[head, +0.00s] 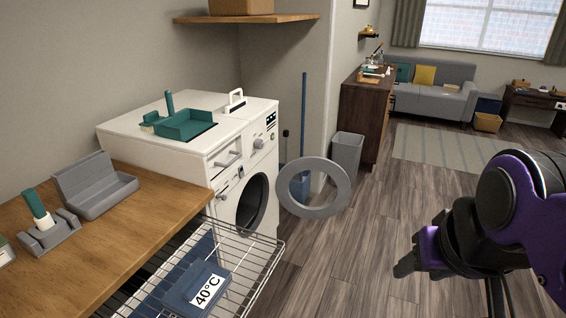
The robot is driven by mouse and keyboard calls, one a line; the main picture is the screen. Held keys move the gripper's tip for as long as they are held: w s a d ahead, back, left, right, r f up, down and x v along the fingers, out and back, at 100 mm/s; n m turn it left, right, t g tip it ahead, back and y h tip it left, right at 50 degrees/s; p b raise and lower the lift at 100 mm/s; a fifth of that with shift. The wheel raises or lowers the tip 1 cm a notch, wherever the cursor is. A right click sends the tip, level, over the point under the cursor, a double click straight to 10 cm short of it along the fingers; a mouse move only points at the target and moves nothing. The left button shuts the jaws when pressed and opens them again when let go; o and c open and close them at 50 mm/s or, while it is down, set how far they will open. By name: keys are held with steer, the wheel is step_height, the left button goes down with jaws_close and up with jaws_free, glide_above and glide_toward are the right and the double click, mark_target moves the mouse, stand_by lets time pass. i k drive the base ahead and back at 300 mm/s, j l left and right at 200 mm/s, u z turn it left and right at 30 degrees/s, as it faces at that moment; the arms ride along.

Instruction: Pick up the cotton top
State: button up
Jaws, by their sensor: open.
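A dark blue folded item (178,290) lies in the pulled-out wire basket (262,262) at the bottom of the head view. It bears a white label (208,290) reading "40°C". It looks like the cotton top, but I cannot be sure. More blue material (190,257) shows beside it, partly behind the basket wires. My gripper (408,264) is at the right, above the floor, well apart from the basket. Its jaws are open and hold nothing that I can see.
A white washing machine (228,158) stands behind the basket, its round grey door (338,204) swung open towards the floor area. A wooden counter (110,250) with grey holders is at the left. A grey bin (347,155) stands farther back. Wooden floor between basket and gripper is clear.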

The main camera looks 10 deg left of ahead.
mark_target(196, 295)
steer(key=i+l+u, duration=0.1)
steer(key=u, duration=0.35)
steer(key=i+l+u, duration=0.1)
steer(key=l+u, duration=0.15)
steer(key=u, duration=0.2)
